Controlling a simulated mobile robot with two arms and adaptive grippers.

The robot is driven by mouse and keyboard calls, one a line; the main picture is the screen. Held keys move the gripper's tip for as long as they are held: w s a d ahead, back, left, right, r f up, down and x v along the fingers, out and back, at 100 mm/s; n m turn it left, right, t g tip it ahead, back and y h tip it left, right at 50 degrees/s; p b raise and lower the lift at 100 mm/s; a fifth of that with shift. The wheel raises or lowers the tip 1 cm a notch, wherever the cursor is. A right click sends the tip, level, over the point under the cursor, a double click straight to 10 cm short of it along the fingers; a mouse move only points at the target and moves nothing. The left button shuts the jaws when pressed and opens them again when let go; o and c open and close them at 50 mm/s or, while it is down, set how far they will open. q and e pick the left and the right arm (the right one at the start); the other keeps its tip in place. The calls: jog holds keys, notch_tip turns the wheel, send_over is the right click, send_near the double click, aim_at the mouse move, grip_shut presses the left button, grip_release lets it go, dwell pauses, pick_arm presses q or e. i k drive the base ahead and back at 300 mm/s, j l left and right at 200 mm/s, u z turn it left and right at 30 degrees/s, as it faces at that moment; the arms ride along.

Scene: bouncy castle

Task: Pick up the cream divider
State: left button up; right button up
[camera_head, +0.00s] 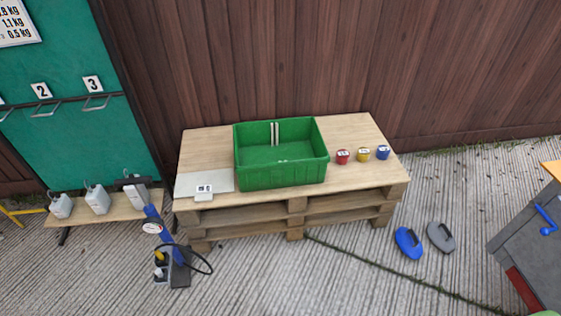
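A flat, pale cream panel (216,180) lies on the left end of the wooden pallet table (206,146), beside the green crate (281,177). It looks like the cream divider. A small white tag (204,189) with dark marks is at its front edge. The open green crate stands in the middle of the table, and its floor looks mostly bare. Two narrow cream strips (275,134) stand upright at its back wall; I cannot tell whether they are slot rails or part of a divider. Neither of my grippers is in view.
Red (343,157), yellow (363,154) and blue (382,153) cups stand right of the crate. A blue pump (164,240) stands on the floor at front left. Blue (408,243) and grey (440,237) flat items lie at right. A grey cabinet (530,240) is far right.

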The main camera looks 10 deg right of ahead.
aim_at(202, 185)
jog(key=i+l+u, duration=0.15)
jog(key=i+l, duration=0.7)
jog(key=l, duration=0.1)
